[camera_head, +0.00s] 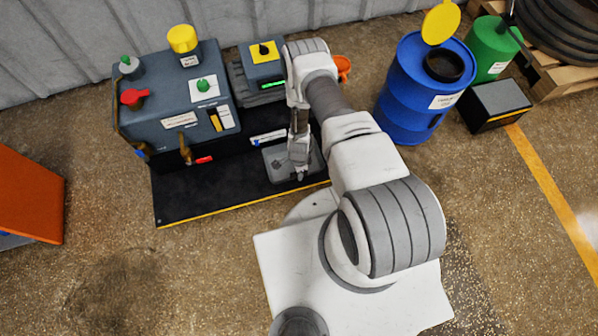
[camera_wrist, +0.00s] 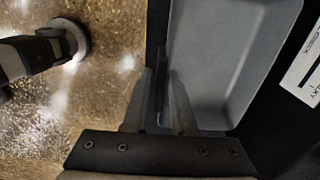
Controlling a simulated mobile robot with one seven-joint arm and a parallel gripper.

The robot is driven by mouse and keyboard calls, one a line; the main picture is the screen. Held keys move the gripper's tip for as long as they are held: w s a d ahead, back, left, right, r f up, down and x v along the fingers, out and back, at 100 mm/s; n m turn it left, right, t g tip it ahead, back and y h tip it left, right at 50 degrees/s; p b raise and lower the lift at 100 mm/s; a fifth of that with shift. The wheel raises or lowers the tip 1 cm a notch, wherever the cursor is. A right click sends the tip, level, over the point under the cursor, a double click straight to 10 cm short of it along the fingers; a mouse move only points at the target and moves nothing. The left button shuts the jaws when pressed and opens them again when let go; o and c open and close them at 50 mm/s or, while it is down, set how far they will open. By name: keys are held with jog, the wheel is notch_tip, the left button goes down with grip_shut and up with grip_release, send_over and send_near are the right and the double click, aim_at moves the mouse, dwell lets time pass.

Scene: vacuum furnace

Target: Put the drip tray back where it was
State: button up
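The drip tray (camera_head: 274,160) is a shallow grey rectangular pan on the black base plate, to the right of the pump body. In the wrist view the tray (camera_wrist: 222,55) fills the upper middle, and its inside looks empty. My gripper (camera_head: 299,177) points down at the tray's front part and hides some of it. In the wrist view my gripper's fingers (camera_wrist: 161,85) stand on either side of the tray's near wall, with a gap between them. Whether they touch the wall is not clear.
The grey pump body (camera_head: 165,100) with a red lever and yellow cap stands left of the tray. A grey box with a yellow top (camera_head: 262,60) is behind it. A blue drum (camera_head: 408,95) stands right, an orange panel (camera_head: 28,190) far left.

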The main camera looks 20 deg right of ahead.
jog(key=shift+o, duration=1)
jog(key=shift+r, duration=0.15)
jog(key=w+a+r+n+t+p, duration=0.1)
jog(key=w+r+n+p, duration=0.2)
jog(key=r, duration=1.4)
jog(key=w+r+n+t+y, duration=0.15)
jog(key=w+r, duration=0.25)
jog(key=r, duration=1.3)
jog(key=w+a+r+n+p, duration=0.15)
jog(key=w+r+n, duration=0.25)
jog(key=r, duration=1.3)
jog(key=s+r+n+t, duration=0.15)
jog(key=s+r, duration=0.25)
jog(key=r, duration=0.5)
jog(key=s+r+n, duration=0.3)
jog(key=s+r, duration=0.2)
jog(key=r, duration=0.4)
jog(key=s+d+r+n, duration=0.1)
jog(key=s+r, duration=0.3)
jog(key=s, duration=0.4)
jog(key=s+d+r+n+t+h, duration=0.1)
jog(key=s+r+n, duration=0.3)
jog(key=s, duration=0.4)
jog(key=shift+d+t+p, duration=0.25)
jog(key=shift+t+p, duration=0.05)
